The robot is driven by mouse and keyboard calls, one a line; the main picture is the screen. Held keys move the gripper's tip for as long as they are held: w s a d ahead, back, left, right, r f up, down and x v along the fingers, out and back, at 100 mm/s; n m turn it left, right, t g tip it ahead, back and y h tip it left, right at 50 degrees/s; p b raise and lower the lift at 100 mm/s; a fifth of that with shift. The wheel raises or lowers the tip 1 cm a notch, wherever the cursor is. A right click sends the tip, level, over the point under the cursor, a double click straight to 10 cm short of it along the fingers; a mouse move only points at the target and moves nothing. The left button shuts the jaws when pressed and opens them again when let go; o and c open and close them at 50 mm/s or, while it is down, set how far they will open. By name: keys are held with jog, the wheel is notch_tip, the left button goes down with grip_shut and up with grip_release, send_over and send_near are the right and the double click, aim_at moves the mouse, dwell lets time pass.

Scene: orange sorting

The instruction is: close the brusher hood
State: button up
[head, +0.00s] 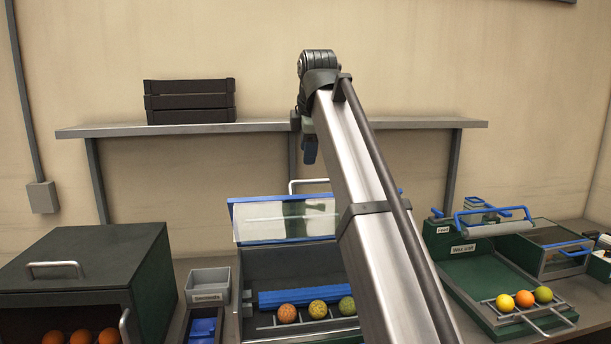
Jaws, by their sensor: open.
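The brusher hood (285,218), a clear panel in a blue frame, stands raised and tilted back at the rear of the brusher (290,262). A pale handle bar (310,181) shows at its top edge, and its right part is hidden behind my arm.
A dark cabinet (90,262) with oranges inside stands left, beside a grey labelled bin (207,285). At right is the green wax unit (470,270) with three fruits on a rack (530,312). A wall shelf (240,128) holding dark crates (190,101) runs behind my gripper.

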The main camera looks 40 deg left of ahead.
jog(key=x, duration=0.9)
grip_shut()
dwell(0.6)
